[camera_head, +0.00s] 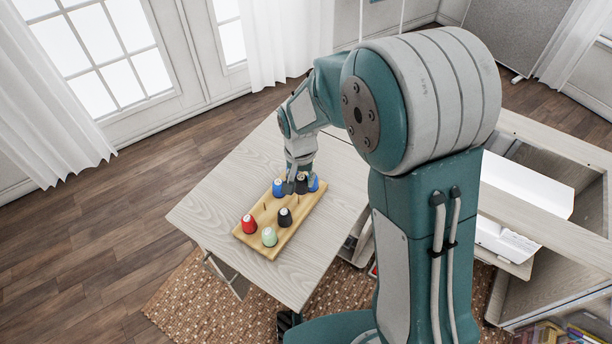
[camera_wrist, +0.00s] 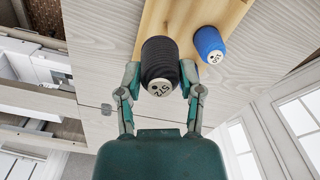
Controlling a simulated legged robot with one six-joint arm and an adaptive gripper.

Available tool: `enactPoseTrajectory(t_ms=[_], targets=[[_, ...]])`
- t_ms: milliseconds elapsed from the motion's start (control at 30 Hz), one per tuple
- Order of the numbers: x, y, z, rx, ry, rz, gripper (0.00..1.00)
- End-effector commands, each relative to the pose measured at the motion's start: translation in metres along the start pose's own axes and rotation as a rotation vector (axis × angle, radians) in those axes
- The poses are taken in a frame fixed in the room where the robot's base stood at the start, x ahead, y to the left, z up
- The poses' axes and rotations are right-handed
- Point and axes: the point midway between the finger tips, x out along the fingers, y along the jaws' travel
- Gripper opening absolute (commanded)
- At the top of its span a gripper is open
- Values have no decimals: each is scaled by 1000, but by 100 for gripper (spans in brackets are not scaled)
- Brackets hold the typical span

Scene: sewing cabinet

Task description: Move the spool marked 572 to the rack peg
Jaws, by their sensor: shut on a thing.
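The black spool marked 572 (camera_wrist: 160,68) is between the two fingers of my gripper (camera_wrist: 160,75) in the wrist view, its numbered white end facing the camera. The fingers are shut on its sides. In the head view my gripper (camera_head: 297,182) is at the far end of the wooden peg rack (camera_head: 262,212), and the held dark spool (camera_head: 302,187) shows partly beside it. I cannot tell whether the spool is seated or slightly raised. Thin bare pegs stand on the rack's middle. The rack also shows in the wrist view (camera_wrist: 185,35).
The pale tabletop (camera_head: 215,205) is clear left of the rack.

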Motion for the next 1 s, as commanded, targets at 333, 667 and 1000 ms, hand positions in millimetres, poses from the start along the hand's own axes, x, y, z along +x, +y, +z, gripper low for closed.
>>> enactPoseTrajectory(t_ms=[333,667,1000], targets=[[-2,23,-6,3,-5,-14,22],[0,21,-6,0,-1,-4,22],[-1,33,-8,1,-3,-10,22]])
